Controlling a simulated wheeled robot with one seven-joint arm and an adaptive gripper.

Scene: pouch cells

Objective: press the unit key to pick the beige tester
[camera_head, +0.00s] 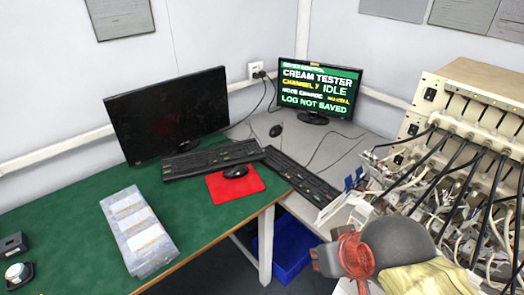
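The beige tester (477,87) stands at the right, a rack with many cables plugged into its front. The lit monitor (315,92) reads "CREAM TESTER", "CHANNEL 7 IDLE" and "LOG NOT SAVED"; the top line and part of the mode line are too small to read surely. A black keyboard (303,177) lies slanted in front of this monitor, across the grey desk. Some of its keys look coloured, but I cannot tell which is the unit key.
A dark monitor (168,113), a second keyboard (213,158) and a mouse (235,171) on a red mat (226,190) are on the green table (75,222). Bagged pouches (138,232) lie at front.

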